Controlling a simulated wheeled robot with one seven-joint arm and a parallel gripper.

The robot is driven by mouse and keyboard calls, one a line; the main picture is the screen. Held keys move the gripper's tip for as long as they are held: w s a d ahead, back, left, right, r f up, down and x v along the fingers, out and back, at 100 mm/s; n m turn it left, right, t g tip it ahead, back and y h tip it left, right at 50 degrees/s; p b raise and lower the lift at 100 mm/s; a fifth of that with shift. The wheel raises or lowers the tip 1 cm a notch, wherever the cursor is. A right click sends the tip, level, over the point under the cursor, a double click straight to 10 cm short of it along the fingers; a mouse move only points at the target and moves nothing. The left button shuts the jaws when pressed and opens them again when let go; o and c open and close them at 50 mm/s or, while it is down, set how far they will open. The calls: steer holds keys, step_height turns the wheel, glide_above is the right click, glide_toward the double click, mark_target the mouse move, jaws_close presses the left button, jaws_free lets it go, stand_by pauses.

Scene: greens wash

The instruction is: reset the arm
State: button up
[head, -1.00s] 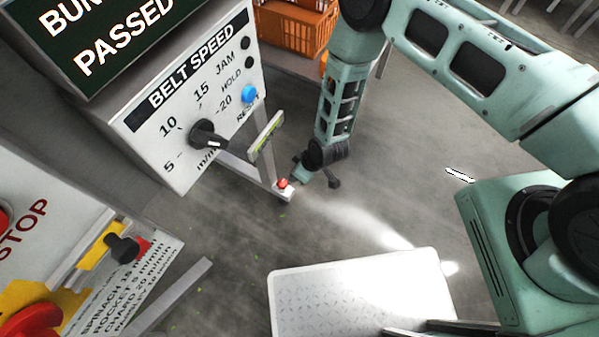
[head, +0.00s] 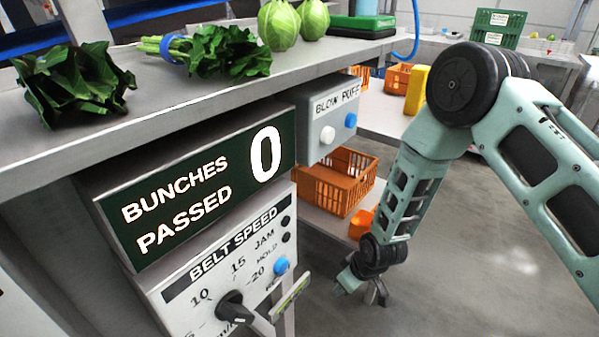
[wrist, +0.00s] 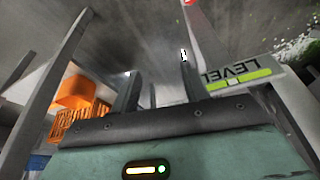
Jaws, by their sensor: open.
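My arm hangs downward in the right half of the head view, bent at a dark round elbow. My gripper (head: 362,291) is at its lower end, low over the floor and to the right of the belt speed panel (head: 222,268). In the wrist view its two dark fingers (wrist: 160,88) stand apart with nothing between them, so it is open and empty. A pale bar marked LEVEL (wrist: 240,78) is beside the fingers on the right of the wrist view. The gap between that bar and my gripper is hard to judge.
A steel counter (head: 352,48) carries leafy bunches (head: 232,52) and round green heads (head: 279,24). Below are the BUNCHES PASSED display (head: 200,190) reading 0, a BLOW PUFF box (head: 333,115) and an orange crate (head: 338,182). The floor (head: 470,250) on the right is open.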

steer(key=s+d+r+m+h, duration=0.1)
steer(key=d+r+m, duration=0.1)
steer(key=d+r, duration=0.6)
steer(key=d+r+m+h, duration=0.15)
steer(key=d+r, duration=0.25)
steer(key=r, duration=0.7)
steer(key=s+d+r+m, duration=0.5)
steer(key=s+d+r, duration=0.3)
steer(key=s+r, duration=0.3)
steer(key=s+a+r+n+g+p, duration=0.1)
steer(key=s+a+r+n+g, duration=0.25)
steer(key=s+a+n, duration=0.85)
steer(key=a+r+m+p, duration=0.2)
steer(key=a+r+p, duration=0.1)
steer(key=r+p, duration=0.6)
steer(key=s+a+r+m+p, duration=0.1)
steer(key=a+r+m+p, duration=0.1)
steer(key=r+p, duration=0.6)
steer(key=shift+s+a+r+t+p, duration=0.2)
steer(key=shift+a+r+t+p, duration=0.2)
steer(key=shift+a+p, duration=0.15)
steer(key=shift+f+y, duration=0.1)
steer(key=shift+y, duration=0.15)
